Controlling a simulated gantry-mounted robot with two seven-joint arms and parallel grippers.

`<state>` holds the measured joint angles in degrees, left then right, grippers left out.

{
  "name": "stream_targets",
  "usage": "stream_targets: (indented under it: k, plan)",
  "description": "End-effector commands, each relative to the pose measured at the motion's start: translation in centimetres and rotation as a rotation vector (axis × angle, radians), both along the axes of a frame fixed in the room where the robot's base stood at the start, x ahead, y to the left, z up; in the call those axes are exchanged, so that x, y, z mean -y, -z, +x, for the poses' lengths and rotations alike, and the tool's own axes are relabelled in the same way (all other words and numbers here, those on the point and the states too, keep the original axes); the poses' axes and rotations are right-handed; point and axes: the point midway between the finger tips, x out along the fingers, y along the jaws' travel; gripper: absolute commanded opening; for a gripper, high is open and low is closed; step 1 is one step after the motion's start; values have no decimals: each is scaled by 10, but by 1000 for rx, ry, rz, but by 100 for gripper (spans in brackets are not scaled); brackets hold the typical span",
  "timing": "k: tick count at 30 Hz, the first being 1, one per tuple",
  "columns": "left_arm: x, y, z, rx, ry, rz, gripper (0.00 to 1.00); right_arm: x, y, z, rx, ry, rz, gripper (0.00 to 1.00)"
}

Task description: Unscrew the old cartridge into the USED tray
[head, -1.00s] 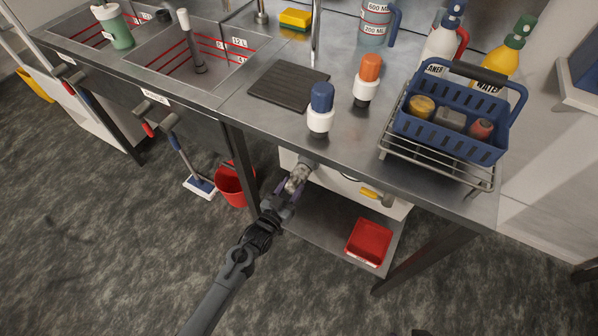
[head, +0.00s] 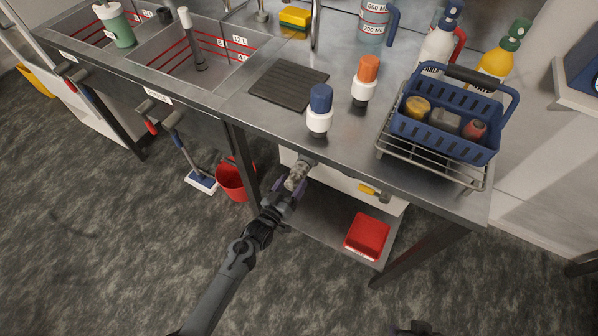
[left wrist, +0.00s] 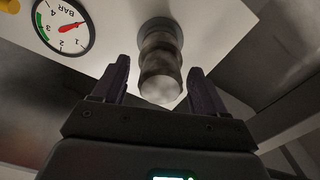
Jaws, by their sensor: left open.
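The old cartridge (head: 297,174) is a grey, mottled, stubby cylinder hanging under the bench's front edge. It also shows in the left wrist view (left wrist: 160,62), hanging from a white surface. My left gripper (head: 288,187) is open just below and around the cartridge's lower end. In the left wrist view its two dark fingers (left wrist: 160,85) stand on either side with gaps, so neither visibly touches it. A red tray (head: 347,244) sits on the lower shelf to the right; its label is too small to read. A dark part at the bottom edge may be my right gripper (head: 415,328).
Blue-capped (head: 320,108) and orange-capped (head: 365,82) cartridges stand on the bench. A blue caddy (head: 445,140) sits on a wire rack at right. A pressure gauge (left wrist: 62,28) is beside the cartridge. A red bucket (head: 235,182) stands on the floor.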

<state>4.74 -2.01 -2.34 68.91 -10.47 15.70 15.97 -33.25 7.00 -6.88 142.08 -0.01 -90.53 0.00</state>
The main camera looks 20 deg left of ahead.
Motion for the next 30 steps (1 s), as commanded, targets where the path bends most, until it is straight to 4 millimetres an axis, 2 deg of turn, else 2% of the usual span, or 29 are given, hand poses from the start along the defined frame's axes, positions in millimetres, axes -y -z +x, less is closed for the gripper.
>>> stream_targets:
  k: [15, 21, 25, 30]
  plan:
    - [-1, -2, 1, 245, 1, 1092, 72, -2, -14, 0, 0, 4, 7, 50]
    - [-1, -2, 1, 327, 0, 1462, 72, -1, -19, 0, 0, 4, 5, 50]
    - [0, -1, 0, 356, 0, 1596, 72, -1, -21, 0, 1, 2, 3, 50]
    - [0, 0, 0, 365, -2, 1639, 72, 1, -20, 0, 0, -1, -2, 50]
